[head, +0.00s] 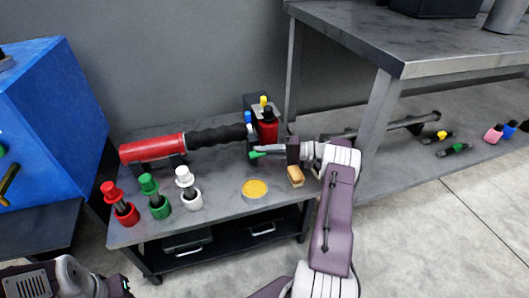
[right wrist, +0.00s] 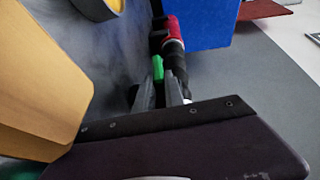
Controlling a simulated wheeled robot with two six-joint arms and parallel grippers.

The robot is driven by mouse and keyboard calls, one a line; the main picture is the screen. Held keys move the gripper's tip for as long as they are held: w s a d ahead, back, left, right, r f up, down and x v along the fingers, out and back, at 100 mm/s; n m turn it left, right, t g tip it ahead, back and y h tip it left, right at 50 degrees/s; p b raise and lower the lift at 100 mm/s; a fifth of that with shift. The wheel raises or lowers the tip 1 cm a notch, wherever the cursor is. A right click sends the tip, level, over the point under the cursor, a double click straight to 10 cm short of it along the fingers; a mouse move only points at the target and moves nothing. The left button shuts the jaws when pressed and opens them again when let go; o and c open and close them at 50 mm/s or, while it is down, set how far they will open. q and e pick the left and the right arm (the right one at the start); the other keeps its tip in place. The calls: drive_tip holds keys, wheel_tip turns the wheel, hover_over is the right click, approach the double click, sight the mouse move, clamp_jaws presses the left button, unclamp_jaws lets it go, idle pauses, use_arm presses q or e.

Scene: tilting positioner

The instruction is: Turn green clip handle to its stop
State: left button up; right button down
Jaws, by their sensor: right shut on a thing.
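The green clip handle (head: 257,154) is a small green piece at the right end of the small dark table, beside the black ribbed part of a red cylinder (head: 153,148). My right gripper (head: 274,150) reaches it from the right. In the right wrist view the green handle (right wrist: 158,68) shows between the tips of the two grey fingers (right wrist: 159,88), which are shut on it. Most of the clip is hidden behind the fingers. My left gripper (head: 118,285) is low at the left edge of the head view, away from the table; its jaws do not show clearly.
Red (head: 111,192), green (head: 149,184) and white (head: 184,178) plungers stand at the table's front left. A yellow disc (head: 255,188) and a tan block (head: 296,176) lie near the right arm. A blue box (head: 45,110) stands left; a grey bench (head: 400,35) stands right.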

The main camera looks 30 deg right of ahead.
drive_tip(key=c, duration=1.4)
unclamp_jaws()
drive_tip(key=shift+c, duration=0.2)
